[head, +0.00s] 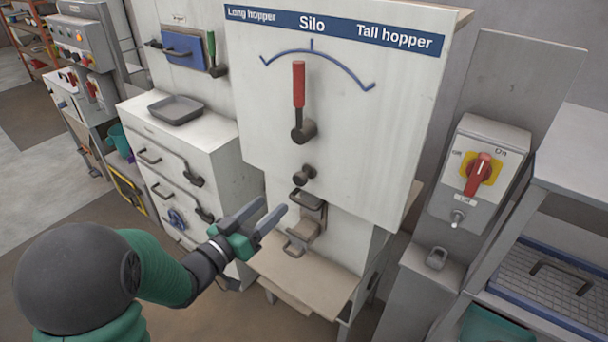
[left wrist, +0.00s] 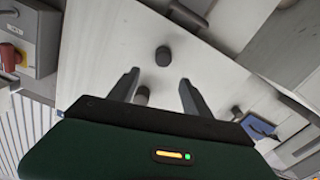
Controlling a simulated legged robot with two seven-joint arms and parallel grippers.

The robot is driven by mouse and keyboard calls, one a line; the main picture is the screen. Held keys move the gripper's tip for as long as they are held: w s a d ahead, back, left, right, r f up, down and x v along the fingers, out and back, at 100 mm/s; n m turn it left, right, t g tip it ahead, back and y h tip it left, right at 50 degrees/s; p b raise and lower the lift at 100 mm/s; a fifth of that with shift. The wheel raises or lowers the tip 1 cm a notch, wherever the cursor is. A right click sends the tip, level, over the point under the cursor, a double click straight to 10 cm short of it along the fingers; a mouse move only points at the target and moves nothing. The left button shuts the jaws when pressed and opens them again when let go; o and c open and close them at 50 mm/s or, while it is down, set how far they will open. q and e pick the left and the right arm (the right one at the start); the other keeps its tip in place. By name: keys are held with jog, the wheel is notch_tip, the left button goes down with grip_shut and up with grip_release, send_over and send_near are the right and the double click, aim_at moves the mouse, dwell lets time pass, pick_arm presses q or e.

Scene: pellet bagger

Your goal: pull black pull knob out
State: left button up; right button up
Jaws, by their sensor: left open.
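The black pull knob (head: 305,175) sticks out low on the white silo panel, below the red-handled lever (head: 299,85). In the left wrist view a dark round knob (left wrist: 162,56), which appears to be the same one, lies just beyond the fingertips. My left gripper (head: 273,206) is open and empty, below and left of the knob in the head view. Its fingers (left wrist: 158,77) point toward the panel and do not appear to touch the knob. The gap to the knob is hard to judge. My right gripper is not in view.
Below the panel are a dark handle (head: 308,199), a metal spout (head: 302,234) and a pale shelf (head: 305,282). A switch box with a red rotary switch (head: 478,174) stands at right. A drawer cabinet (head: 185,135) with a tray (head: 175,109) stands at left.

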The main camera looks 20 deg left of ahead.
aim_at(296, 181)
pick_arm(q)
jog(key=x, duration=0.8)
jog(key=f+x, duration=0.1)
jog(key=x, duration=0.4)
jog(key=shift+w+a+p, duration=0.15)
jog(key=shift+a+p, duration=0.15)
jog(key=shift+a, duration=0.1)
jog(key=shift+w+d, duration=0.1)
jog(key=shift+w, duration=0.25)
jog(key=shift+w+d, duration=0.4)
jog(key=shift+d, duration=0.05)
jog(key=shift+s+a, duration=0.1)
jog(key=shift+a, duration=0.05)
grip_shut()
